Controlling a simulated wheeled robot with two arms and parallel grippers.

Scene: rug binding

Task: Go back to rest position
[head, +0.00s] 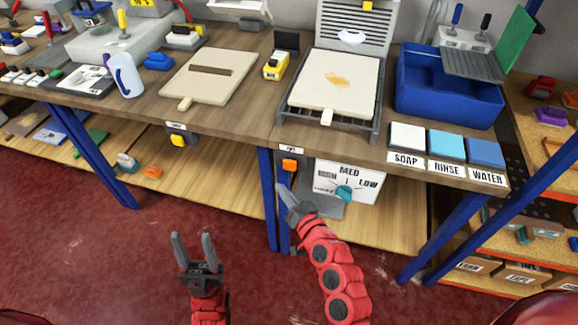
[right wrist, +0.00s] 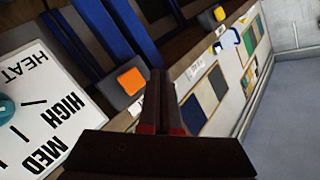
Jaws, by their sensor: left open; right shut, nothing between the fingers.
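My left gripper (head: 194,250) is low over the red floor in the head view, in front of the bench. Its two fingers point up in the picture and stand apart, with nothing between them. My right gripper (head: 285,200) is in front of the bench's blue leg, just left of the heat dial panel (head: 362,180). Its fingers are closed together and empty. In the right wrist view the closed fingers (right wrist: 158,95) show in the middle, with the dial panel (right wrist: 38,110) at the left and an orange block (right wrist: 131,80) beyond.
The wooden bench (head: 235,118) carries a pale board (head: 208,76), a press with a cream pad (head: 335,82), a blue bin (head: 445,100) and soap, rinse and water pads (head: 447,146). A blue leg (head: 268,195) stands near my right gripper. The red floor (head: 90,260) is clear at left.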

